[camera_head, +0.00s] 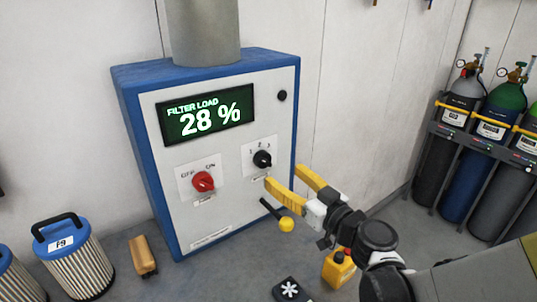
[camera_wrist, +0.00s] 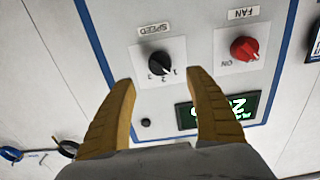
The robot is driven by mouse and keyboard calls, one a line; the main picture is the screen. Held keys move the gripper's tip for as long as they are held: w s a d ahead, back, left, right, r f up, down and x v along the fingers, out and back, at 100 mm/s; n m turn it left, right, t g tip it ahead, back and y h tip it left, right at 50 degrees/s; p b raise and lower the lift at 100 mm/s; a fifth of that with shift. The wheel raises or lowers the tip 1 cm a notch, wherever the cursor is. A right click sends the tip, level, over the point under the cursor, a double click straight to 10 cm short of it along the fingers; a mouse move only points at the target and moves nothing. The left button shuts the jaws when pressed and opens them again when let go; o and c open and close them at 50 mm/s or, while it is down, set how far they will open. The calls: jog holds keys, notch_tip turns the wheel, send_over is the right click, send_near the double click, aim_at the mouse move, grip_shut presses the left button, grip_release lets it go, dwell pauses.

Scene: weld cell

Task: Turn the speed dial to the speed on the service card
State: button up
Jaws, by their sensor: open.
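The black speed dial (camera_head: 262,159) is on the front of a blue and white filter cabinet (camera_head: 215,225), with the marks 1, 2 and 3 above it. In the wrist view the dial (camera_wrist: 157,62) appears upside down, between and beyond my fingertips. Its pointer seems to lie on the side of 1 or 2; I cannot tell which exactly. My gripper (camera_head: 284,174) is open and empty, its yellow fingers just in front of the panel, slightly below and right of the dial. The wrist view shows the gripper (camera_wrist: 160,78) spread on both sides of the dial, apart from it. I see no service card.
A red fan switch (camera_head: 203,181) is left of the dial, under a display (camera_head: 207,115) reading FILTER LOAD 28 %. Striped filters (camera_head: 75,262) and a wooden-handled brush (camera_head: 143,255) are at lower left. Gas cylinders (camera_head: 490,110) stand in a rack at right.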

aim_at(267, 163)
jog(key=b+x, duration=0.1)
jog(key=x, duration=0.7)
jog(key=shift+w+a, duration=0.25)
jog(key=shift+a, duration=0.05)
jog(key=c, duration=1.2)
